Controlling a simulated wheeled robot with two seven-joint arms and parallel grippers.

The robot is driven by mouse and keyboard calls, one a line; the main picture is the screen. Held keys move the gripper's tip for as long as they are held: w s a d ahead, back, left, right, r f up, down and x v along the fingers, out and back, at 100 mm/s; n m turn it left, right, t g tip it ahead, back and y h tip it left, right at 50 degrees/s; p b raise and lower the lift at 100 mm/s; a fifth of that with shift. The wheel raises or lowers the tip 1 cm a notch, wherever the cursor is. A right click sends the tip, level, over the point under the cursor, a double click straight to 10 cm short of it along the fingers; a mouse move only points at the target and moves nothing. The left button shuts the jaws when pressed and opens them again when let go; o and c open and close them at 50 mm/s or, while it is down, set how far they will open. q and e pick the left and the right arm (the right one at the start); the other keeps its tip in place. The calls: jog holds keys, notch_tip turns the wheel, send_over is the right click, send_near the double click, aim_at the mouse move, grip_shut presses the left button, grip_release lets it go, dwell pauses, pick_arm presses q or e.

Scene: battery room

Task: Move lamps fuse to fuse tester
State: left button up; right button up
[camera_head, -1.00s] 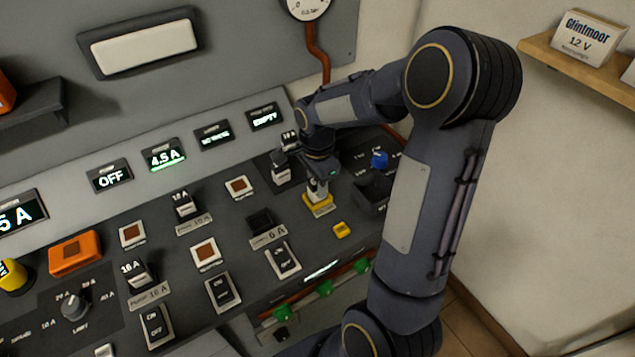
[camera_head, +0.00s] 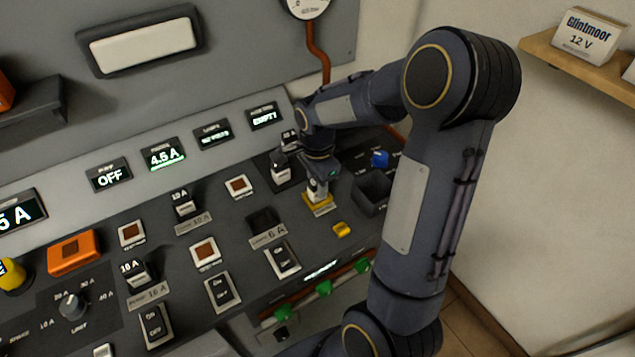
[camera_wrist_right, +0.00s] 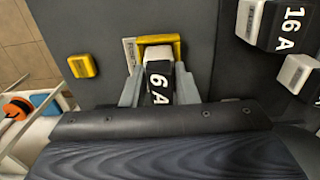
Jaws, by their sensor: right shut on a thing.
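The lamps fuse (camera_wrist_right: 158,82), a black and white block marked 6 A, is between the fingers of my right gripper (camera_wrist_right: 158,90), which is shut on it. The gripper (camera_head: 318,182) is at the fuse tester (camera_head: 318,208), a yellow-framed slot on the right of the panel. In the right wrist view the fuse's far end overlaps the yellow frame (camera_wrist_right: 177,46); whether it is seated inside is hidden. The lamps slot (camera_head: 263,219), above a 6 A label, looks dark and empty. The tester display (camera_head: 264,117) reads EMPTY. My left gripper is not in view.
Spare fuses (camera_head: 280,170) stand just left of my right gripper; a 16 A one (camera_wrist_right: 290,22) shows in the wrist view. A yellow button (camera_head: 342,229) and an open dark bin (camera_head: 371,196) are close by. Other fuses and switches (camera_head: 222,291) fill the panel leftward.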

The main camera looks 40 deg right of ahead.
jog(key=shift+f, duration=0.4)
jog(key=o, duration=0.8)
jog(key=shift+c, duration=0.2)
jog(key=shift+r, duration=0.15)
jog(key=shift+r+p, duration=4.15)
jog(key=shift+r, duration=1.3)
jog(key=s+a+r+n+t+y, duration=0.2)
jog(key=s+a+r+n, duration=0.2)
jog(key=s+a+n, duration=0.2)
jog(key=s+a+r+n+t+y, duration=0.1)
jog(key=s+a+r+n+t, duration=0.2)
jog(key=s+a+n, duration=0.4)
jog(key=s+r+n, duration=0.1)
jog(key=s+n, duration=0.3)
jog(key=shift+a+r+t+y, duration=0.25)
jog(key=shift+a+t+y, duration=0.05)
jog(key=shift+y, duration=0.1)
